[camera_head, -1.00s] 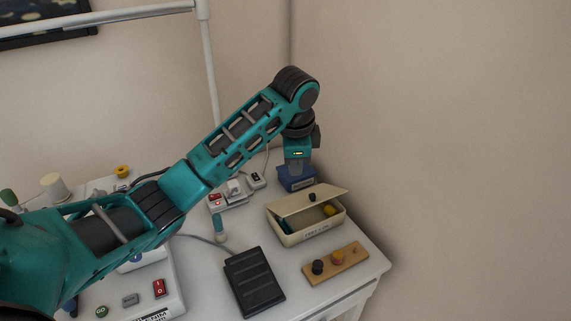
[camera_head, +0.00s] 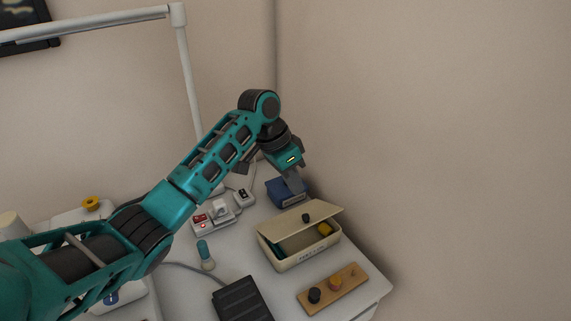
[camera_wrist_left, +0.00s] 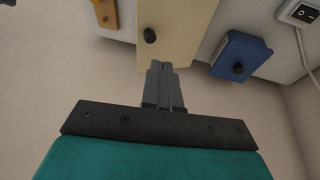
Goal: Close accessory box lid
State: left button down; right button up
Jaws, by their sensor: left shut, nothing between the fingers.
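The cream accessory box (camera_head: 302,257) stands on the white table, with a yellow item and a teal item showing inside. Its lid (camera_head: 288,222) is partly open, tilted up, with a dark knob (camera_head: 306,217) on it. In the left wrist view the lid (camera_wrist_left: 178,42) and its knob (camera_wrist_left: 150,35) lie just beyond the fingertips. My left gripper (camera_head: 297,184) is shut and empty, pointing down behind and above the lid, in front of the blue box. It also shows in the left wrist view (camera_wrist_left: 161,66). I cannot tell whether the fingertips touch the lid. My right gripper is not in view.
A blue box (camera_head: 281,193) stands behind the accessory box. A wooden strip with knobs (camera_head: 345,287) lies in front, near the table edge. A black pedal (camera_head: 242,301) and switches (camera_head: 222,209) are to the left. A wall closes off the back.

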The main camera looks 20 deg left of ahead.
aim_at(305, 214)
pick_arm(q)
jog(key=shift+s+d+f, duration=0.15)
jog(key=shift+d+f, duration=0.15)
jog(key=shift+f, duration=0.5)
jog(key=shift+s+d+f, duration=0.2)
jog(key=shift+d+f, duration=0.1)
jog(key=shift+f, duration=0.45)
jog(key=shift+s+d+f, duration=0.15)
jog(key=shift+d+f, duration=0.15)
jog(key=shift+f, duration=0.5)
